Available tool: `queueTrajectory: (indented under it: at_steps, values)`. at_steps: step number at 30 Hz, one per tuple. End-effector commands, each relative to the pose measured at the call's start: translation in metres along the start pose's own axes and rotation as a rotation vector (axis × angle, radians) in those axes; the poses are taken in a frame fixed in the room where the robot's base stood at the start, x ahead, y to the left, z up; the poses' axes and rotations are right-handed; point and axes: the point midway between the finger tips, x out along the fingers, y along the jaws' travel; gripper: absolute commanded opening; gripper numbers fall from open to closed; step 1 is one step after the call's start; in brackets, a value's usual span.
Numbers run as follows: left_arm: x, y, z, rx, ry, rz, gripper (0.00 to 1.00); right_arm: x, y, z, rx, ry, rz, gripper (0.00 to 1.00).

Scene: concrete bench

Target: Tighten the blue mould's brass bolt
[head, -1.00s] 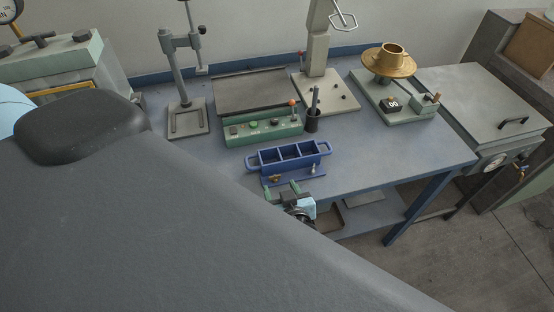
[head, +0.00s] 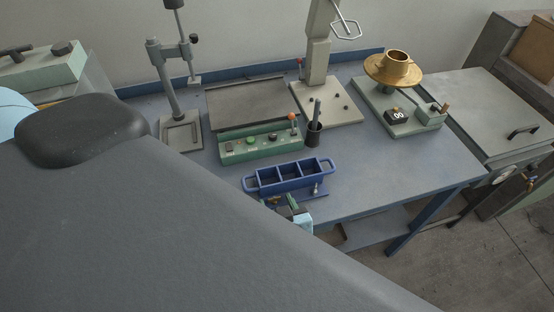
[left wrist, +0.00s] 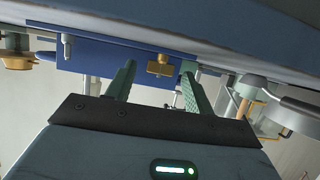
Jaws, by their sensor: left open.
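The blue mould (head: 288,188) is a long three-compartment trough with a loop handle at each end, on the bench near its front edge. Its blue side fills the upper part of the left wrist view (left wrist: 100,58). The brass bolt (left wrist: 159,65) stands out from that side. My left gripper (head: 287,201) is at the mould's front, partly hidden by a dark part of my own body. In the left wrist view its two green fingers (left wrist: 159,72) are open, one on each side of the brass bolt, with gaps visible. A silver bolt (head: 316,189) is at the mould's front right. My right gripper is not in view.
The bench right of the mould is clear.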

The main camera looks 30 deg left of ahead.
Motion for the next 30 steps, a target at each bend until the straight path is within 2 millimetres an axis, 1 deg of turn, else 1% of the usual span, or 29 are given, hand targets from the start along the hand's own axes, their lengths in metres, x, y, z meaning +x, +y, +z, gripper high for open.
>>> queueTrajectory:
  at_steps: [5, 6, 16, 23, 30]
  values:
    - [0.0000, -0.0002, 0.0000, 0.000, 0.000, 0.000, 0.53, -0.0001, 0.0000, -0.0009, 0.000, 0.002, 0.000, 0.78]
    - [0.0000, -0.0002, 0.0000, 0.000, 0.000, 0.000, 0.51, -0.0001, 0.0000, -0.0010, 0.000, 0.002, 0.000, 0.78]
    - [0.0002, -0.0002, -0.0001, 0.001, 0.000, -0.001, 0.08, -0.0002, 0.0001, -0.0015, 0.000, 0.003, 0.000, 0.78]
    - [0.0003, -0.0015, -0.0002, 0.010, 0.001, 0.018, 0.08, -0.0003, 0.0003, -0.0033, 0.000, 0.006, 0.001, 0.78]
    - [0.0006, -0.0056, -0.0008, 0.056, 0.002, 0.124, 0.08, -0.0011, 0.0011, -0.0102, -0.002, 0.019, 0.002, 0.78]
